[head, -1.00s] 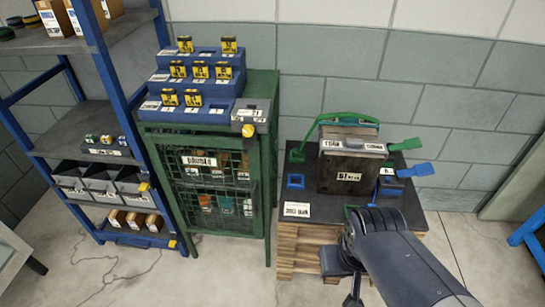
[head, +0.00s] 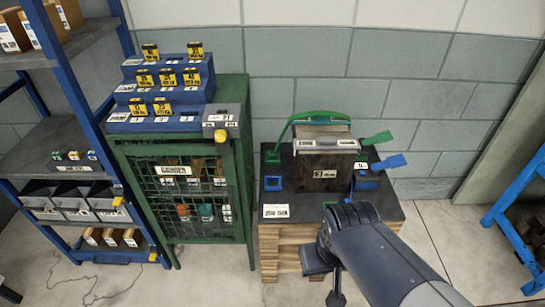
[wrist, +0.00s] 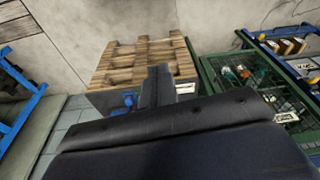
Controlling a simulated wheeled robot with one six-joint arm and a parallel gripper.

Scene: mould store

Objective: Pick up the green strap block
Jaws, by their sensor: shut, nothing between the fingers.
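A dark mould (head: 318,180) with a number label stands on a dark-topped wooden pallet stack. A green strap (head: 290,128) arches over it. Green pieces show as a flat tab (head: 377,138) at its right, a small block (head: 272,157) at the deck's left, and one (head: 330,204) at the front, partly behind my arm. I cannot tell for certain which is the green strap block. My gripper (wrist: 158,72) shows in the wrist view as dark shut fingers, with nothing seen held. In the head view my arm's end is in front of the pallet, apart from the green pieces.
Blue pieces (head: 275,184) sit among the green ones on the deck. A green mesh cabinet (head: 250,165) with blue steps of yellow tags stands left, beside a blue-framed rack (head: 78,78). A blue stand (head: 515,190) is at the right. Floor between it and the pallet is clear.

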